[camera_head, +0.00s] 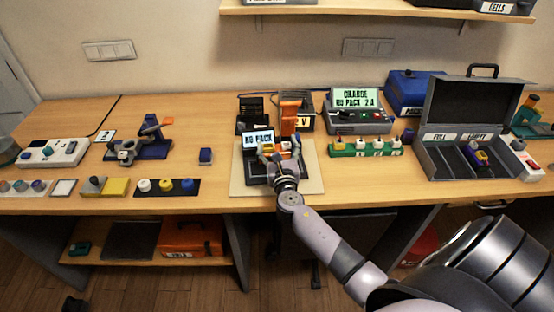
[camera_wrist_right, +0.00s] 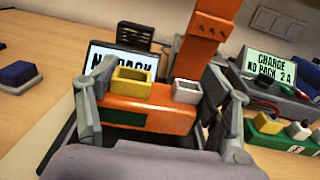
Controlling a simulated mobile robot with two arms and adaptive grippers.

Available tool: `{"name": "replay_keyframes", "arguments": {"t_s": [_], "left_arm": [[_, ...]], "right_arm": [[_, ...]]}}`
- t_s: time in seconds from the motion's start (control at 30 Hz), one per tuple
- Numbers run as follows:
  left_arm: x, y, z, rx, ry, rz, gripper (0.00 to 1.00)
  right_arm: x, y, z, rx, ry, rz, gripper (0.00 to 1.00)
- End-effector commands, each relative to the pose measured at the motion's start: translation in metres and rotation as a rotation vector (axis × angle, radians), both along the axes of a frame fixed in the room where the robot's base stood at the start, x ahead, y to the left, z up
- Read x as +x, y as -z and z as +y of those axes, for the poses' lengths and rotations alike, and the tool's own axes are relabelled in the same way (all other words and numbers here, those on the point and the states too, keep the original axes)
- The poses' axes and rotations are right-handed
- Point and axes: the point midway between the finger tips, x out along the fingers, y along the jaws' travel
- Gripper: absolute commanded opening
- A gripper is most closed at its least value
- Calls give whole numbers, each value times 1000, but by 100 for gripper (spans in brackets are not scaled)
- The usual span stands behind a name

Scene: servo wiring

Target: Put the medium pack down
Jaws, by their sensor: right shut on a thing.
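My right gripper (camera_head: 281,158) is over the black tester with the "NO PACK" screen (camera_head: 258,140) on the pale mat (camera_head: 312,180). In the right wrist view its two fingers (camera_wrist_right: 160,115) stand at either end of an orange pack (camera_wrist_right: 152,119), which I take as the medium pack, and are shut on it. The pack has a yellow socket and a white socket on top and a dark green window on its front. A dark surface shows under it; I cannot tell whether they touch. My left gripper is not in view.
An orange upright (camera_wrist_right: 205,40) stands close behind the pack. Right are the charger (camera_head: 360,118) reading "NO PACK 2 A", a green connector block (camera_head: 365,150) and an open grey case (camera_head: 470,120) with a small pack under "EMPTY". A blue block (camera_head: 206,156) lies left; bare wood surrounds it.

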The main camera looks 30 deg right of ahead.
Motion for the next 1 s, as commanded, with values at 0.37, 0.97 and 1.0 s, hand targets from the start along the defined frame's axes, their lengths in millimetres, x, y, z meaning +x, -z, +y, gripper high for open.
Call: {"name": "replay_keyframes", "arguments": {"t_s": [0.37, 0.97, 1.0], "left_arm": [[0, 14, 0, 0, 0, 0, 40], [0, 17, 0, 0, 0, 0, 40], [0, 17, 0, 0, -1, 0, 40]], "right_arm": [[1, 38, 0, -3, 0, -4, 21], [0, 44, 0, -1, 0, -2, 84], [0, 44, 0, -1, 0, -2, 86]]}}
